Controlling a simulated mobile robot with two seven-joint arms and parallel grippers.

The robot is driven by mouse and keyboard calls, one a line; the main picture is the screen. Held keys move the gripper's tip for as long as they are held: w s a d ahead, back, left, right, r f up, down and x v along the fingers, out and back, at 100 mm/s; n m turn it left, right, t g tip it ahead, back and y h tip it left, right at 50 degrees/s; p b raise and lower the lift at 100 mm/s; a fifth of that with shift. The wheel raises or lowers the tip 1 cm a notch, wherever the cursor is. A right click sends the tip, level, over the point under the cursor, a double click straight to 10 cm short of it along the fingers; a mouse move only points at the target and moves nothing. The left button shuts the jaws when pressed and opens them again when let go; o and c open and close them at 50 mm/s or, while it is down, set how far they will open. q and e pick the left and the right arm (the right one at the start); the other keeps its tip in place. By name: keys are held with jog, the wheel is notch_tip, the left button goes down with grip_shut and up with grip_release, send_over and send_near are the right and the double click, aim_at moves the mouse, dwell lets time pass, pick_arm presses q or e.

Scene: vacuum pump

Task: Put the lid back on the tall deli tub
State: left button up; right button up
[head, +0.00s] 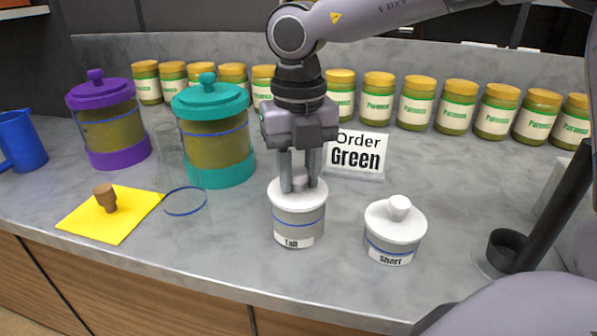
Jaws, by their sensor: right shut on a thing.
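The tall deli tub (298,226), grey with a blue line and a "Tall" label, stands upright near the counter's front edge. Its white lid (283,198) is at the tub's top, covering the opening; I cannot tell if it is fully seated. My right gripper (299,186) points straight down and is shut on the lid's knob, which is partly hidden between the fingers. The short deli tub (390,249), labelled "Short", stands to the right with its own white knobbed lid (396,222) on. My left gripper is not in view.
Teal (215,140) and purple (107,126) lidded canisters stand left. A yellow mat (85,222) holds a brown stopper (105,198); a clear vessel with a blue ring (185,201) is beside it. An "Order Green" sign (357,151) and several jars (415,103) stand behind. A black post (560,192) rises right.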

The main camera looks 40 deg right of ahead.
dwell(0.3)
jog(key=o, duration=1.6)
jog(key=shift+r, duration=0.15)
jog(key=shift+r+p, duration=2.15)
jog(key=shift+r, duration=1.25)
jog(key=shift+c, duration=0.5)
grip_shut()
